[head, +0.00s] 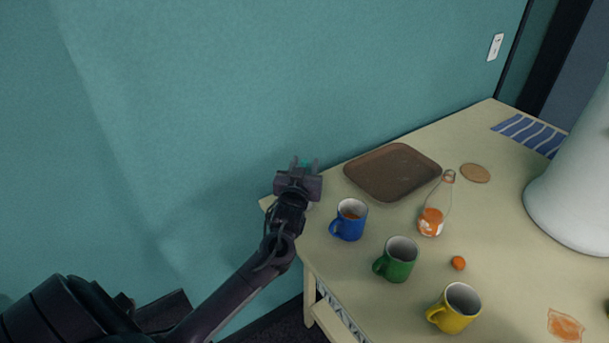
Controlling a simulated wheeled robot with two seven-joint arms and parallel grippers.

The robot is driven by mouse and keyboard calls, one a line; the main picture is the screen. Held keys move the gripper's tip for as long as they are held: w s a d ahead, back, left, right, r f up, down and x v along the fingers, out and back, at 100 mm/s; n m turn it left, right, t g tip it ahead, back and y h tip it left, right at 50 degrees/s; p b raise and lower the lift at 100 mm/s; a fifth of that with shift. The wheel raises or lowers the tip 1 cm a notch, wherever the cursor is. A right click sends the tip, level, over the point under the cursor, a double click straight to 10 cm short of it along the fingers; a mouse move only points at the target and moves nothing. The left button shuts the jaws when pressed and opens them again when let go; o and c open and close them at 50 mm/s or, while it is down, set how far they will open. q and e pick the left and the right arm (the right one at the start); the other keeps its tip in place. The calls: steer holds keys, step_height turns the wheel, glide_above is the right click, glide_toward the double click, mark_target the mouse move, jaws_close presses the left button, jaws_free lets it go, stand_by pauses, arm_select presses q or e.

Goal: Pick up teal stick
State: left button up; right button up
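A small bright teal piece, likely the teal stick (305,162), shows between the fingertips of my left gripper (305,164). Most of it is hidden behind the gripper. The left gripper is at the table's far left corner, with its two fingers apart on either side of the teal piece. I cannot tell whether they touch it. My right gripper is not in view.
On the cream table (500,200) stand a blue mug (348,228), a green mug (396,264), a yellow mug (444,318) and an orange-filled bottle (431,221). A brown tray (392,172) lies behind them. The teal wall (200,80) is close behind the gripper.

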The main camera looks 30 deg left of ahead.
arm_select(q)
jaws_close()
stand_by(0.3)
